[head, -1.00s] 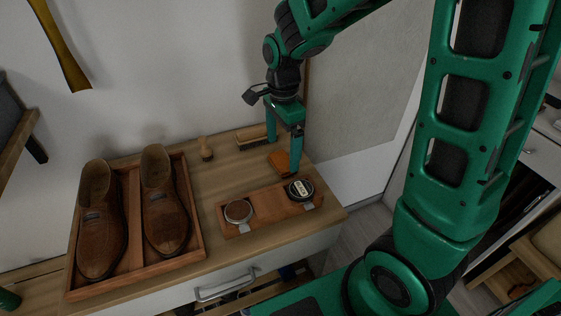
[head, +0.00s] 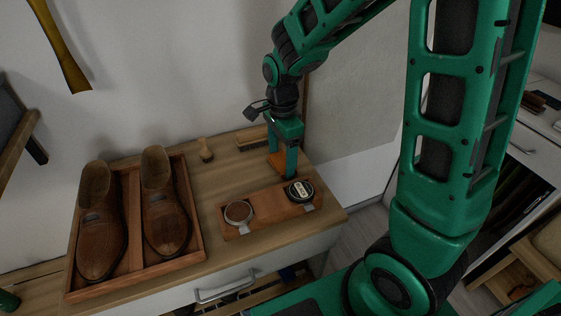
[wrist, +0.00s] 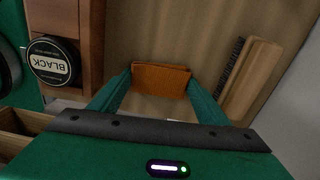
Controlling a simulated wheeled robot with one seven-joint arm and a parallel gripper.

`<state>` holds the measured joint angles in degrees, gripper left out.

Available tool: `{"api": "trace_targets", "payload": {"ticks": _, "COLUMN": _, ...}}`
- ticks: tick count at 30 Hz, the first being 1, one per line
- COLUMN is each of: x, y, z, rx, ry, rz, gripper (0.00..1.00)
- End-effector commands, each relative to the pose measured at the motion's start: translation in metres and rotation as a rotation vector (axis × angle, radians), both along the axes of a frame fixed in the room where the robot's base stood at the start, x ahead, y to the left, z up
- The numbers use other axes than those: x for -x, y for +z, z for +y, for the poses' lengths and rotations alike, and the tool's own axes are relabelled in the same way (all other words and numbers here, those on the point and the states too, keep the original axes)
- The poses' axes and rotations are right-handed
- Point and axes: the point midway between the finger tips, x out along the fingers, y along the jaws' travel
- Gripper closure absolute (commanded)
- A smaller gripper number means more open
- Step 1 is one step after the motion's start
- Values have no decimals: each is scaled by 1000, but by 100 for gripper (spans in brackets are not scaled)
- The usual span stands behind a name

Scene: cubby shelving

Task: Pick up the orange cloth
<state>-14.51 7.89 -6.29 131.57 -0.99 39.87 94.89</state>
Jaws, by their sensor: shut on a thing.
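The orange cloth (wrist: 160,80) is a small folded block on the wooden cabinet top. In the wrist view it spans the gap between the two fingertips of my gripper (wrist: 160,88), which is shut on it. In the head view my gripper (head: 283,165) points down at the back right of the cabinet top, and the cloth (head: 275,160) shows partly behind the fingers. The cloth looks at or very near the surface; I cannot tell whether it touches it.
A wooden tray (head: 136,225) with brown shoes (head: 165,215) stands at left. A wooden holder (head: 268,208) with two tins, one labelled BLACK (wrist: 52,62), lies in front of my gripper. A brush (wrist: 250,75) lies close beside the fingers. A small wooden-handled brush (head: 205,150) stands behind.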

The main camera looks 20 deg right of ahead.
Motion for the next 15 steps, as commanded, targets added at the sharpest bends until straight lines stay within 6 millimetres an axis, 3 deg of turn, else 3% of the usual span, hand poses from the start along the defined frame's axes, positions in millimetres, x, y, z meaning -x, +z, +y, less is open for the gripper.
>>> {"api": "trace_targets", "payload": {"ticks": 8, "x": -1, "y": 8, "z": 0, "rx": 0, "ry": 0, "rz": -2, "gripper": 51}}
{"api": "trace_targets", "payload": {"ticks": 15, "x": 0, "y": 46, "z": 3, "rx": -1, "ry": 3, "rz": -5, "gripper": 51}}
